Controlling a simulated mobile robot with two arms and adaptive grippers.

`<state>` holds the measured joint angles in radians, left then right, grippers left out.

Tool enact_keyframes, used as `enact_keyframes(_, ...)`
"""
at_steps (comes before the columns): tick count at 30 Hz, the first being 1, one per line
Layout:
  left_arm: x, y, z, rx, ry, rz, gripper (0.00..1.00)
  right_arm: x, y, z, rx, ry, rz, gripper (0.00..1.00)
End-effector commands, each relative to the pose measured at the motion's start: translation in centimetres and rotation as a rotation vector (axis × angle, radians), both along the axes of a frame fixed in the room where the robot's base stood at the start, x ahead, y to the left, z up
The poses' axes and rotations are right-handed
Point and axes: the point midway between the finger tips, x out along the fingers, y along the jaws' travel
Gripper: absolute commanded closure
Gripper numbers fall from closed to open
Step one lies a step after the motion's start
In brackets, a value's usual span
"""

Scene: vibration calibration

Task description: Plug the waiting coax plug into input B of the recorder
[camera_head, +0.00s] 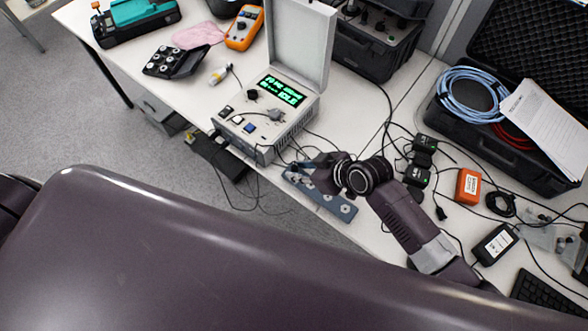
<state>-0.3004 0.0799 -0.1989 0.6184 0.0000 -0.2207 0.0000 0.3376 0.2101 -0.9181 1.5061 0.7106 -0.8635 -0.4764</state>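A light grey instrument box (257,131) with a raised lid and a green display reading IDLE stands at the table's front edge. I cannot tell whether it is the recorder, and no label for input B is readable. My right gripper (303,166) is just right of the box's front corner, above a blue-grey strip (341,208) with several round fittings. Its fingers point left and are small and dark, so I cannot tell whether they are open or hold anything. Thin black cables run near the fingers. I cannot make out the coax plug. My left gripper is not in view.
An orange meter (244,27), a black box with knobs (174,61) and a teal case (143,12) are at the left. An open black case (445,117) holds blue cable (474,93). Black adapters and loose cables clutter the right.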

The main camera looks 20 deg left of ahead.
Motion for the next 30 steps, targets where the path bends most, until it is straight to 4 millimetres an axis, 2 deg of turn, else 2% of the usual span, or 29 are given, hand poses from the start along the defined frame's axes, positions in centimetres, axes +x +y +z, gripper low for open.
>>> enact_keyframes(1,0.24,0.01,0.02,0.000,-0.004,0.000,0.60,0.00,-0.01,-0.01,0.000,0.000,0.000,0.83)
enact_keyframes(6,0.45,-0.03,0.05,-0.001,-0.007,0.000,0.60,0.00,-0.01,-0.01,0.000,0.000,0.000,1.00)
enact_keyframes(30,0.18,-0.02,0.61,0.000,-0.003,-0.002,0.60,0.00,-0.01,0.51,0.000,0.000,0.000,1.00)
